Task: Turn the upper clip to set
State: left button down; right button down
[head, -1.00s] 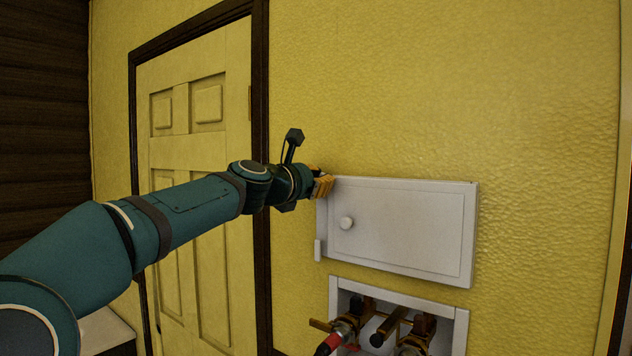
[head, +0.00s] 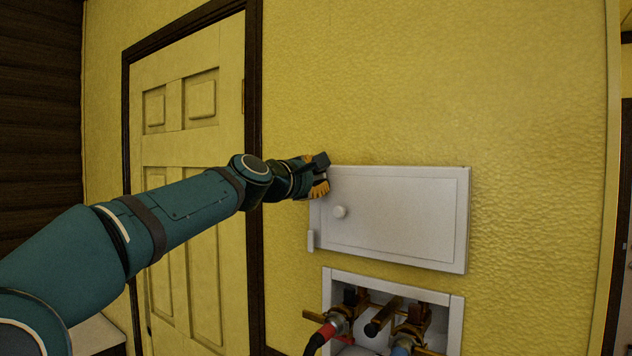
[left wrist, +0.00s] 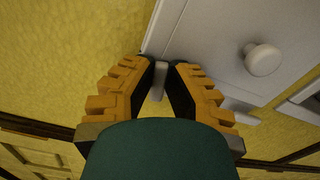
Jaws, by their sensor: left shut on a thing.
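A white cabinet panel (head: 395,218) with a round knob (head: 340,212) is on the yellow wall. A small lower clip (head: 311,240) stands upright at the panel's lower left edge. My left gripper (head: 319,190) is at the panel's upper left edge, shut on the upper clip. In the head view the gripper hides that clip. In the left wrist view the upper clip (left wrist: 160,70) shows as a small pale piece between the fingertips of my left gripper (left wrist: 168,68), beside the panel edge (left wrist: 160,30). The knob also shows there (left wrist: 264,60). My right gripper is not in view.
Below the panel is an open white wall box (head: 455,325) with brass valves and a red-collared hose (head: 327,334). A panelled door (head: 190,150) with a dark frame is at the left. The wall above and right of the panel is clear.

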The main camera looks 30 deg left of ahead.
pick_arm(q)
jog(key=shift+f+m+b, duration=0.2)
jog(key=shift+m+b, duration=0.35)
jog(key=shift+m, duration=0.65)
jog(key=c, duration=1)
grip_release()
jog(key=shift+w+f, duration=0.1)
jog(key=shift+o, duration=0.2)
jog(key=s, duration=1.2)
jog(key=shift+a, duration=0.45)
